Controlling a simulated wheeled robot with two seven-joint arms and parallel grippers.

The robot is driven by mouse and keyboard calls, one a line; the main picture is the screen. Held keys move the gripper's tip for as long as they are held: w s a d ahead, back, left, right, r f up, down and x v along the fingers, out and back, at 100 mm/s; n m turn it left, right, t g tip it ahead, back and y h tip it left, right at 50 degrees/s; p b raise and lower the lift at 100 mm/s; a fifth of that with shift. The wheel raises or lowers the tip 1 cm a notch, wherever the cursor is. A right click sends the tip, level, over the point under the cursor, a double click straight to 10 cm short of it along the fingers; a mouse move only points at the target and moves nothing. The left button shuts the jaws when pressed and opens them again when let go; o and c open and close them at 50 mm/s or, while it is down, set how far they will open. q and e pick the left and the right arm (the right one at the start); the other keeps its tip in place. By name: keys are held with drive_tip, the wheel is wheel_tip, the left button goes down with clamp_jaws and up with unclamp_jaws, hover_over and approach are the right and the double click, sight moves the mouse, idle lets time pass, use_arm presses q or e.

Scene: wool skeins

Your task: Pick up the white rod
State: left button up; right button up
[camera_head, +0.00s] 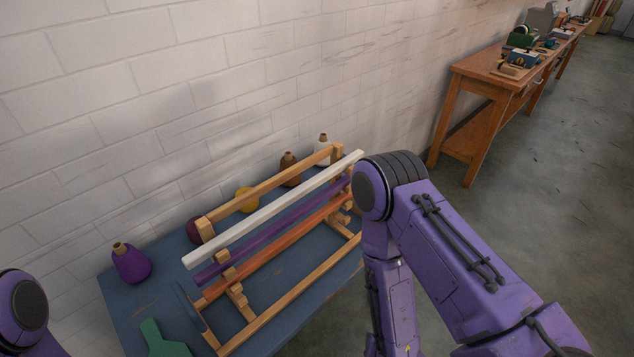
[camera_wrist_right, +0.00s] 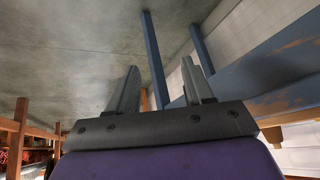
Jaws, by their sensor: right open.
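The white rod (camera_head: 275,208) lies on the wooden rack (camera_head: 283,303), slanting from the front left up to the back right. It is the upper front bar, above a purple rod (camera_head: 265,237) and an orange rod (camera_head: 275,250). My right arm bends down beside the rack's right end; its gripper is outside the head view. In the right wrist view my right gripper (camera_wrist_right: 160,66) is open, with nothing between its fingers, near the blue table's edge and legs. The white rod cannot be made out there. My left gripper is not in view.
The rack stands on a blue table (camera_head: 130,310) against a white brick wall. A purple cone (camera_head: 131,263), a yellow skein (camera_head: 246,199) and a brown cone (camera_head: 290,169) stand behind and beside it. A green paddle-shaped thing (camera_head: 163,341) lies in front. A wooden workbench (camera_head: 485,85) stands far right.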

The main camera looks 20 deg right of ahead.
drive_tip(key=w+a+r+m+t, duration=0.1)
drive_tip(key=w+a+r+t, duration=0.1)
drive_tip(key=w+a+r, duration=0.1)
drive_tip(key=w+a+r+m+t+p, duration=0.1)
drive_tip(key=w+a+r+m+t, duration=0.1)
drive_tip(key=w+r, duration=0.3)
drive_tip(key=w+a+r+m+t, duration=0.1)
drive_tip(key=w+a+r+t, duration=0.2)
drive_tip(key=w+a+r, duration=0.1)
drive_tip(key=shift+w+a+r+p, duration=0.15)
drive_tip(key=shift+a+r+p, duration=0.3)
drive_tip(key=shift+r, duration=0.35)
drive_tip(key=w+a+r+m+t, duration=0.2)
drive_tip(key=a+r+m, duration=0.2)
drive_tip(key=r, duration=0.4)
drive_tip(key=m+t+h+p, duration=0.2)
drive_tip(key=m+h, duration=0.2)
drive_tip(key=m, duration=0.3)
approach(289, 203)
drive_tip(key=p+x, duration=0.3)
drive_tip(key=x, duration=0.6)
drive_tip(key=shift+w+d+r+p, duration=0.1)
drive_tip(key=shift+w+d+p, duration=0.1)
drive_tip(key=shift+p, duration=0.15)
drive_tip(key=shift+w, duration=0.2)
clamp_jaws()
